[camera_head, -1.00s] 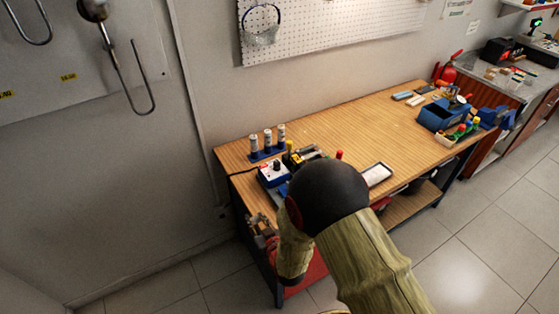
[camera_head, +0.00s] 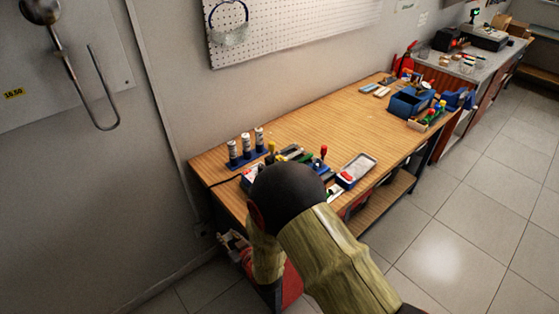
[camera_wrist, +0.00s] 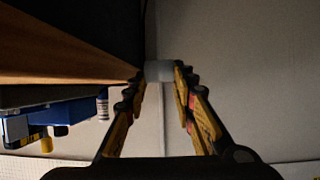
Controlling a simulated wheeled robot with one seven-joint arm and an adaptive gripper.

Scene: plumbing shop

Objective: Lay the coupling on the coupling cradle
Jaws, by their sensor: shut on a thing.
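My gripper (camera_wrist: 160,88) is shut on a pale grey, short cylindrical piece, which I take for the coupling (camera_wrist: 159,71); it sits between the fingertips in the wrist view. In the head view my gripper (camera_head: 234,242) is partly hidden by my arm, low beside the near left end of the wooden workbench (camera_head: 300,135). The coupling cannot be made out there. In the wrist view the bench edge (camera_wrist: 60,60) lies to the left of the held piece, apart from it. I cannot pick out the coupling cradle with certainty; my arm covers part of the near bench.
A blue rack (camera_head: 250,160) holds three cans at the bench's left end. A shallow tray (camera_head: 362,163) and upright coloured-handled tools (camera_head: 322,153) stand near my arm. A blue box (camera_head: 404,104) is farther along. The bench middle is clear. A wall stands behind.

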